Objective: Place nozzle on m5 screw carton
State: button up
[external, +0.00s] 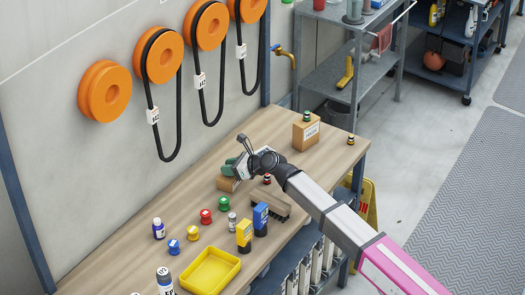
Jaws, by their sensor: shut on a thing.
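My gripper (246,164) is over the far middle part of the wooden bench, shut on a green and grey thing that looks like the nozzle (230,167). The fingers and the nozzle overlap, so the exact grip is hard to make out. A low brown carton (228,184) lies just below the nozzle in the picture; I cannot tell whether they touch. A taller brown carton (305,135) with a white label stands at the far right of the bench, with a small dark, red and green piece (307,116) on top. The label is too small to read, so I cannot tell which is the M5 screw carton.
A brown brush-like block (272,204) lies under my arm.

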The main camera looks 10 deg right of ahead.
jog(key=o, duration=0.9)
jog(key=shift+f, duration=0.1)
jog(key=v, duration=1.2)
